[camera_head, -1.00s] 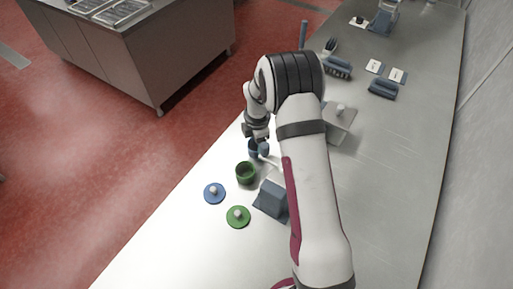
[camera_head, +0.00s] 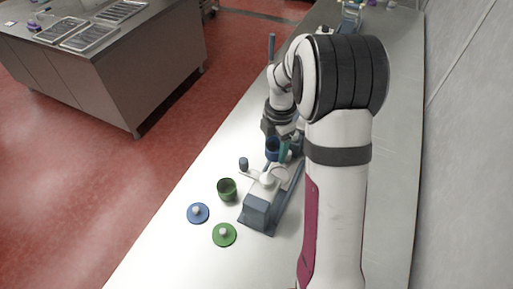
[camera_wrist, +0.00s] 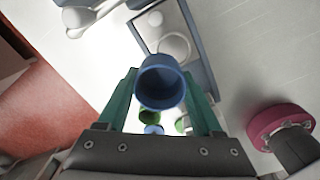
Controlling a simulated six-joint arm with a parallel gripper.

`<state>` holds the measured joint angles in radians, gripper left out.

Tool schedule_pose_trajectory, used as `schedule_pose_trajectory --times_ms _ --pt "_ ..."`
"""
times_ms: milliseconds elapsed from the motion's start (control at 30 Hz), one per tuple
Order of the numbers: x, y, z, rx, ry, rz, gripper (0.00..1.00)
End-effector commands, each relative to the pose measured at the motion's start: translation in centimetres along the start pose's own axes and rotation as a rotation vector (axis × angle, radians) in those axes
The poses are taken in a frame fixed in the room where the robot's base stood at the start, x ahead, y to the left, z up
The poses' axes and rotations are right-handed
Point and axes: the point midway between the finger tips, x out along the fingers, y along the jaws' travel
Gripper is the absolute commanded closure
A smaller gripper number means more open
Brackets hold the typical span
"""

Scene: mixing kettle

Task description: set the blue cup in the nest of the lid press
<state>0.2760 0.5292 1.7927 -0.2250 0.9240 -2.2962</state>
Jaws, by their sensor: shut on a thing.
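The blue cup (camera_head: 272,149) is held upright off the table, at the far end of the lid press in the head view. In the wrist view the blue cup (camera_wrist: 161,83) sits between the green fingers of my gripper (camera_wrist: 163,92), which is shut on it. In the wrist view the press base (camera_wrist: 203,47) shows beyond the cup, with a pale round part (camera_wrist: 174,46) that may be the nest. The cup is apart from it; its height is hard to judge.
A green cup (camera_head: 227,190) stands left of the press. A blue lid (camera_head: 198,213) and a green lid (camera_head: 224,235) lie nearer. The table's left edge borders the red floor.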

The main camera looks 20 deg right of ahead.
Motion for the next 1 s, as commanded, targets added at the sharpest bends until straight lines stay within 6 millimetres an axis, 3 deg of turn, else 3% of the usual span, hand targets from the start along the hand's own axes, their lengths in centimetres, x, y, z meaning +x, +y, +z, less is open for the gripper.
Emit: schedule_pose_trajectory --times_ms 133,600,1000 --pt "1.3 -2.3 0.8 0.002 0.002 -0.027 0.84" --pt "6.5 -2.4 0.8 0.000 0.001 -0.026 0.84" --pt "7.1 -2.3 0.8 0.000 0.001 -0.025 0.84"
